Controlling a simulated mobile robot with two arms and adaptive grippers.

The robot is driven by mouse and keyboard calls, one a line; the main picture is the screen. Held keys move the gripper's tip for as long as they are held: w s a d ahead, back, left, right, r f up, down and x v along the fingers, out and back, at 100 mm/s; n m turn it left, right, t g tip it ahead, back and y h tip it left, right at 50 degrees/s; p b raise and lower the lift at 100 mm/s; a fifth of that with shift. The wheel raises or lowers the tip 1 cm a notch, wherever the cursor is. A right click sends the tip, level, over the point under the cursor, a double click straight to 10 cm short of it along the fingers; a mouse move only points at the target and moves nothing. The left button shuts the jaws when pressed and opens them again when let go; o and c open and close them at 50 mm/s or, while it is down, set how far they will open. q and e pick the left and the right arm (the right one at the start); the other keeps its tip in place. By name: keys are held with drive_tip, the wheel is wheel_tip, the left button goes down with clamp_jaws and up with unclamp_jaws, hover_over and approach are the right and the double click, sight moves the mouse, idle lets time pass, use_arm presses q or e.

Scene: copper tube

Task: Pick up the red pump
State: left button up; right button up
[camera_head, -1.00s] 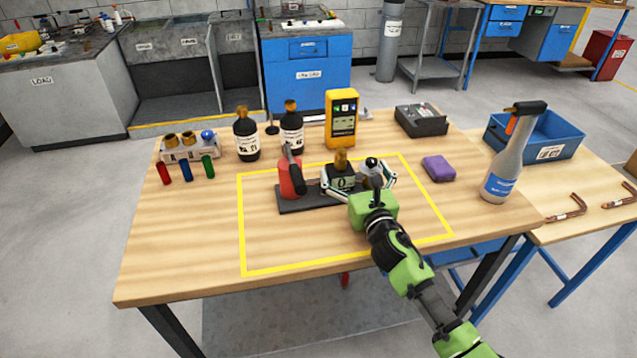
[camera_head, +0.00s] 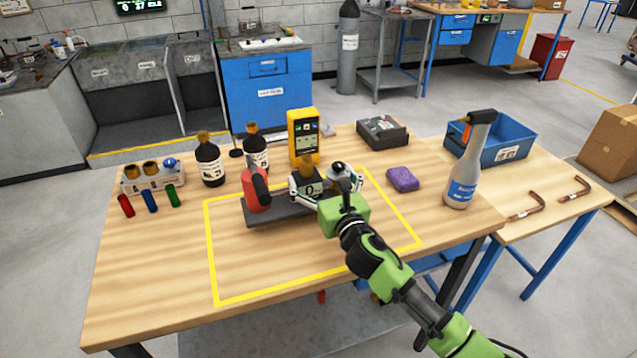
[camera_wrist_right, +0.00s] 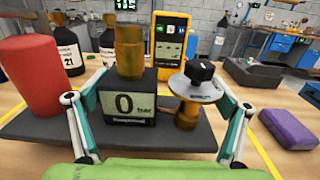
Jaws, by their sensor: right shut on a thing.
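The red pump (camera_head: 256,190) is in the middle of the table in the head view, with a red cylinder, a dark base plate, a gauge block reading 0 and a brass fitting. It also shows in the right wrist view, with its red cylinder (camera_wrist_right: 30,75) at the left. My right gripper (camera_head: 326,180) is shut on the pump, its fingers on either side of the gauge block and the round black-knobbed valve (camera_wrist_right: 200,82). The base plate looks level on or close to the table; I cannot tell if it touches. My left gripper is not in view.
Two dark bottles (camera_head: 209,163) and a yellow meter (camera_head: 303,138) stand behind the pump. A purple sponge (camera_head: 403,180), a spray bottle (camera_head: 464,175) and a blue bin (camera_head: 510,150) are to the right. The yellow-taped area (camera_head: 262,265) is bare in front.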

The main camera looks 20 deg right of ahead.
drive_tip(key=s+a+r, duration=0.1)
drive_tip(key=s+r, duration=0.8)
drive_tip(key=s, duration=0.4)
drive_tip(key=shift+a+r+p, duration=0.2)
drive_tip(key=shift+a+p, duration=0.15)
drive_tip(key=shift+p, duration=0.05)
drive_tip(key=w+d+p, duration=0.1)
drive_tip(key=w+p, duration=0.1)
drive_tip(key=w, duration=1.1)
drive_tip(key=shift+w+d+p, duration=0.25)
drive_tip(key=shift+w+p, duration=0.05)
drive_tip(key=shift+w, duration=0.1)
idle(0.5)
drive_tip(key=shift+f+b, duration=3)
drive_tip(key=shift+f, duration=1.35)
